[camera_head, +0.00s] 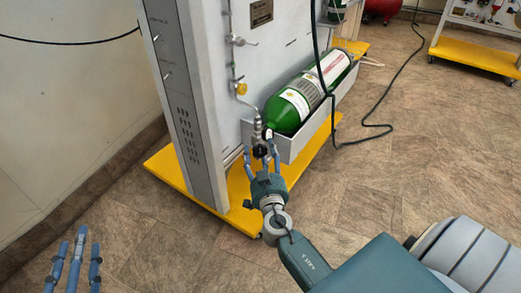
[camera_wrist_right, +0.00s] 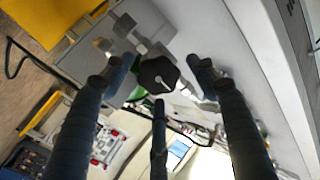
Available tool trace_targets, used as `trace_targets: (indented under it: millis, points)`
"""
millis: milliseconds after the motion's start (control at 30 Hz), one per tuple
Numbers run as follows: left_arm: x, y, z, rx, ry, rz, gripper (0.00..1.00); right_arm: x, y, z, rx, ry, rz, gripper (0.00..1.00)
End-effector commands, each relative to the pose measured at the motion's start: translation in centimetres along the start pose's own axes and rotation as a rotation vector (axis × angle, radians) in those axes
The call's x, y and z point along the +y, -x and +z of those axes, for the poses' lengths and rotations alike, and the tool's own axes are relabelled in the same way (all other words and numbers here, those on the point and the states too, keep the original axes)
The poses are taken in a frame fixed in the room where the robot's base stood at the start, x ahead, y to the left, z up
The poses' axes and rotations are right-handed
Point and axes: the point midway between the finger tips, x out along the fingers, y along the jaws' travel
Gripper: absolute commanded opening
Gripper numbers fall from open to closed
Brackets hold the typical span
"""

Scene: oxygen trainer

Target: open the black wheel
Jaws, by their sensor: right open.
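The black wheel (camera_wrist_right: 158,75) is a small dark knob with flat-sided edges in the right wrist view. It sits on metal fittings and also shows, small, in the head view (camera_head: 261,151), below the end of the green cylinder (camera_head: 284,112). My right gripper (camera_head: 259,152) is at the wheel, its fingers open around it. In the right wrist view the fingers (camera_wrist_right: 160,80) are spread to either side and below the wheel; I cannot tell whether any touch it. My left gripper (camera_head: 78,240) is open and empty at the lower left, far from the wheel.
The grey panel (camera_head: 205,120) stands on a yellow base (camera_head: 165,170). The cylinder lies in a grey tray (camera_head: 305,135). A black hose (camera_head: 385,108) runs over the floor at right. Another yellow-based stand (camera_head: 480,52) is at the far right.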

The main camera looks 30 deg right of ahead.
Motion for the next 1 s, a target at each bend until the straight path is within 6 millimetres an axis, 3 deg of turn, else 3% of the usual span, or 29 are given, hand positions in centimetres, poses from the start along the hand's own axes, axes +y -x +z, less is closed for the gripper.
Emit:
trace_targets:
  millis: [133,400,633,933,1000]
  points:
    - [-0.1,0.1,0.7,-0.029,-0.001,-0.002,0.4,0.0,-1.0,0.0,0.0,-0.001,0.0,0.58]
    - [-0.1,0.1,0.8,-0.033,-0.001,-0.002,0.4,0.0,-1.1,0.0,0.0,-0.001,0.0,0.58]
    - [-0.1,0.1,0.8,-0.032,-0.001,-0.003,0.4,0.0,-1.1,-0.1,0.001,-0.001,0.0,0.14]
    - [-0.1,0.1,0.5,-0.018,0.0,-0.002,0.4,0.0,-1.1,-0.1,0.003,0.018,0.0,0.13]
    - [0.1,-0.1,-0.3,0.018,0.0,0.001,0.4,0.0,-1.1,-0.1,0.004,0.037,0.0,0.13]
